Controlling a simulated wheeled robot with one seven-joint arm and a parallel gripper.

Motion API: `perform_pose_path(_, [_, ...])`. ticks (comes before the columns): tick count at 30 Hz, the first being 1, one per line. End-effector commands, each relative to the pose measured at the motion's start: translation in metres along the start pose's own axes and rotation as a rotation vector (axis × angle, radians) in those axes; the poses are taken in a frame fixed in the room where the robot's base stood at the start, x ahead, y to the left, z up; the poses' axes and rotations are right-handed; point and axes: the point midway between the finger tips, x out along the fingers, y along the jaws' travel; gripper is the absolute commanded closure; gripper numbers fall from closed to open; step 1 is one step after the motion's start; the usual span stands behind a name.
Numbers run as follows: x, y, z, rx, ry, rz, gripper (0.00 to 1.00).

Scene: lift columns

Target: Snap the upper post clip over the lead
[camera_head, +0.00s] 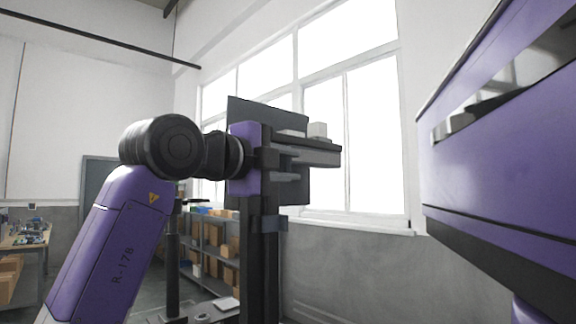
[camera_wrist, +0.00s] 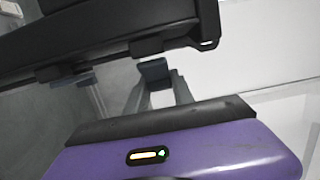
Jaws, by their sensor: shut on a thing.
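My gripper (camera_head: 296,165) is up beside a dark upright post (camera_head: 259,270) in the head view. Lower on the post, a similar blue-grey clip (camera_head: 283,223) sticks out to the right. I cannot make out the lead in either view, nor whether the held clip touches the post.
A dark shelf (camera_head: 322,146) carrying a small white block (camera_head: 317,130) is close above my fingers. A dark bar (camera_wrist: 110,40) crosses the wrist view close by. A dark panel (camera_head: 294,194) stands behind. Storage racks (camera_head: 207,235) with boxes and a workbench (camera_head: 22,241) are farther back.

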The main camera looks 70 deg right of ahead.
Motion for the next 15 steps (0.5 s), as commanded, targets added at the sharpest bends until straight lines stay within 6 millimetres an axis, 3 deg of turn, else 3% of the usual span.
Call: perform_pose_path(15, [0.013, 0.002, 0.009, 0.005, -0.303, 0.007, 1.00])
